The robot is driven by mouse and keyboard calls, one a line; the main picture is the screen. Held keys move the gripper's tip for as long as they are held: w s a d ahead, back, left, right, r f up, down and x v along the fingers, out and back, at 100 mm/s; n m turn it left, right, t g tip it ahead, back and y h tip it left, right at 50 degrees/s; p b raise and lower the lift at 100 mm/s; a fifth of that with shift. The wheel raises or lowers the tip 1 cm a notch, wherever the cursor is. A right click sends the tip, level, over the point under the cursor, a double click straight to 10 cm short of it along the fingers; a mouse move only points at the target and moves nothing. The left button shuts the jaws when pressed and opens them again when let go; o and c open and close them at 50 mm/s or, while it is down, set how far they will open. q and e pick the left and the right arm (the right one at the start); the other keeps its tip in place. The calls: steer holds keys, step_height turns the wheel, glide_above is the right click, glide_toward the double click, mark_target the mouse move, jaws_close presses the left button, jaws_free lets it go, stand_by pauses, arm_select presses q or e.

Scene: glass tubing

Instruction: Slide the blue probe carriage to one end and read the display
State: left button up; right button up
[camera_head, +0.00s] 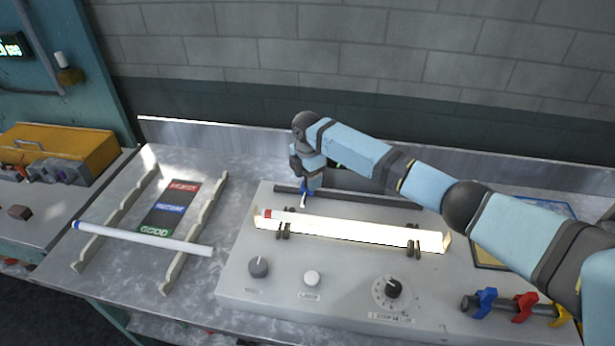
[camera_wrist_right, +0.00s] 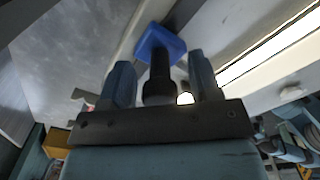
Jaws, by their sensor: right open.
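The blue probe carriage (camera_head: 309,192) is on the dark rail (camera_head: 380,199) behind the glass tube (camera_head: 350,230), near the rail's left end. My right gripper (camera_head: 305,181) is directly above it and hides much of it. In the right wrist view the blue carriage block (camera_wrist_right: 160,42) carries a dark knob (camera_wrist_right: 158,88), which stands between the open fingers of my right gripper (camera_wrist_right: 160,68). A grey box behind my right arm shows a small green patch (camera_head: 338,166); any reading there is hidden. My left gripper is not in view.
The grey bench unit (camera_head: 235,275) has two knobs, a white button (camera_head: 311,278) and several coloured clips at right. At left, a white tube (camera_head: 145,238) lies across a notched rack beside the reject/good card (camera_head: 170,207). A wall runs behind.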

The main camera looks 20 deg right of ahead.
step_height(320, 180, up, 14)
steer(key=b, duration=0.1)
steer(key=shift+b, duration=0.4)
steer(key=shift+f, duration=0.15)
